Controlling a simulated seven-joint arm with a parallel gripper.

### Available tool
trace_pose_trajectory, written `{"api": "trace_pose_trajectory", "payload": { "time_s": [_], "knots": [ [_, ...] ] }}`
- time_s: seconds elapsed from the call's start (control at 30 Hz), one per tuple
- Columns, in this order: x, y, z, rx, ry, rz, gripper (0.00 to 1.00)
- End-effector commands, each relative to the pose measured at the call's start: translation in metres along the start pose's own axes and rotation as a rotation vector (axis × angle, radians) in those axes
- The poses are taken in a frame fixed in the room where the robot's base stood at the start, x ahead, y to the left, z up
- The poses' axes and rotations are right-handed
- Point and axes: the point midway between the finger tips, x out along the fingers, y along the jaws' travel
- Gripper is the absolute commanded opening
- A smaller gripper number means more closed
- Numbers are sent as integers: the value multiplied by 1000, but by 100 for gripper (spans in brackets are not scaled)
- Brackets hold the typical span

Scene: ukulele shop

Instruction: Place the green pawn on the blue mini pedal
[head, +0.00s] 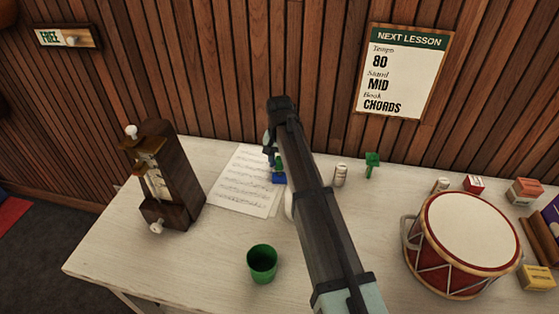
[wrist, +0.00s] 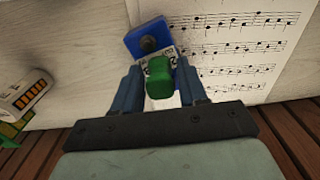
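The green pawn (wrist: 159,78) is between the two blue-grey fingers of my gripper (wrist: 160,80) in the wrist view. The fingers flank it closely and appear shut on it. The blue mini pedal (wrist: 146,40), with a dark round knob, is just past the fingertips, and the pawn covers part of it. In the head view, the pedal (head: 279,178) lies at the right edge of the sheet music, with a bit of green (head: 278,162) just above it. My arm hides most of my gripper there. Whether the pawn touches the pedal cannot be told.
The sheet music (head: 245,182) lies left of the pedal. A small white can (head: 340,175) and a green figure (head: 372,164) stand to the right. A metronome (head: 160,175), a green cup (head: 262,263) and a drum (head: 468,240) are farther off. The front-left tabletop is clear.

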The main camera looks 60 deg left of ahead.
Motion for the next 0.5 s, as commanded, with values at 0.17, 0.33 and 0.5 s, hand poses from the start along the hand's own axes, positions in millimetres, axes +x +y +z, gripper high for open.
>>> {"api": "trace_pose_trajectory", "payload": {
  "time_s": [0.17,0.33,0.5],
  "knots": [
    [0,0,0,0,0,0,52],
    [-1,0,0,0,0,0,52],
    [-13,0,-1,0,2,-1,52]
  ]
}}
